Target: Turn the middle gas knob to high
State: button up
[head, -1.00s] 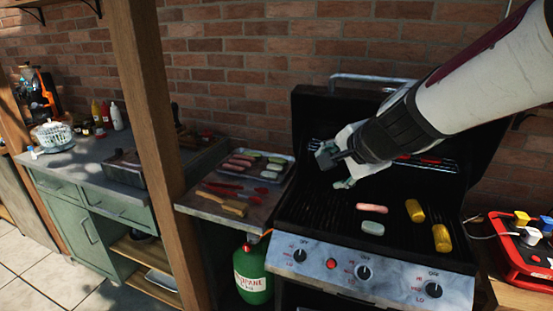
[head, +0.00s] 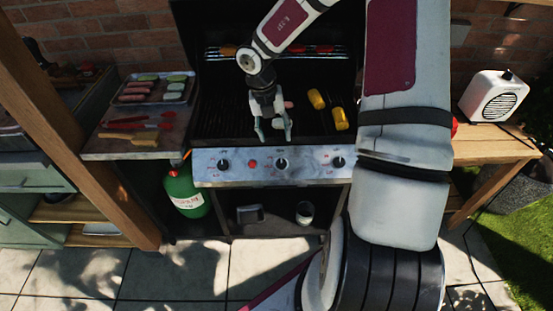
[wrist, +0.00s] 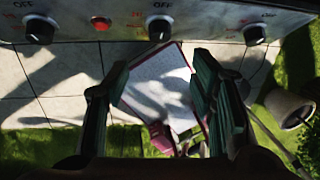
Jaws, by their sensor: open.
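The grill's front panel (head: 300,176) carries three black gas knobs and a red button. The middle knob (head: 281,163) shows below my gripper in the head view and at the top centre of the wrist view (wrist: 159,28). The left knob (head: 223,164) and right knob (head: 338,162) sit to either side. My gripper (head: 273,137) is open and empty, pointing down above the panel, just above and slightly left of the middle knob. In the wrist view its two fingers (wrist: 165,82) are apart, with the middle knob beyond their tips. The fingers do not touch it.
Corn (head: 316,99) lies on the grill grate (head: 225,115). A tray of food (head: 160,90) and red tools (head: 140,122) rest on the left side shelf. A green propane tank (head: 184,192) stands below. A white radio-like box (head: 494,96) is at right.

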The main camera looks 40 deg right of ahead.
aim_at(281, 163)
jog(key=f, duration=0.4)
jog(key=d+f, duration=0.1)
jog(key=f, duration=0.4)
jog(key=s+d+f, duration=0.1)
jog(key=f, duration=0.3)
jog(key=shift+f, duration=0.2)
jog(key=c, duration=1.1)
